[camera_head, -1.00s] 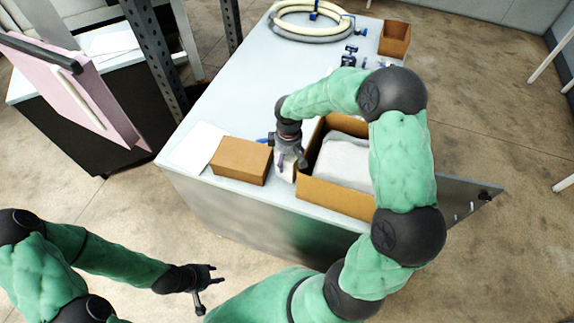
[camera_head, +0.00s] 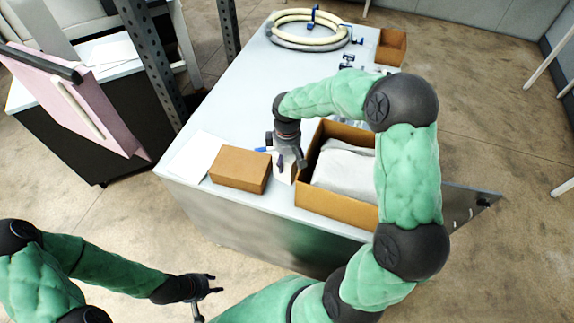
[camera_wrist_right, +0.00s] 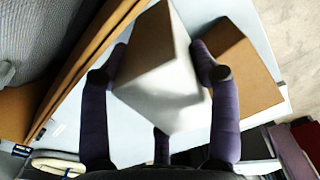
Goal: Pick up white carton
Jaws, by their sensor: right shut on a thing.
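The white carton (camera_head: 284,172) is mostly hidden behind my right gripper (camera_head: 290,158) in the head view. It stands between the closed brown carton and the open box, at the table's near side. In the right wrist view the carton (camera_wrist_right: 165,95) shows white sides and a brownish face. The fingers of my right gripper (camera_wrist_right: 159,70) press on it from both sides. I cannot tell whether its bottom touches the table. My left gripper (camera_head: 208,290) is empty, fingers apart, low in front of the table.
A closed brown carton (camera_head: 240,169) and a white sheet (camera_head: 196,156) lie left of it. An open box (camera_head: 335,208) with grey-white contents stands close on the right. Coiled hose (camera_head: 305,40) and a small brown box (camera_head: 391,46) sit at the far end. The table's middle is clear.

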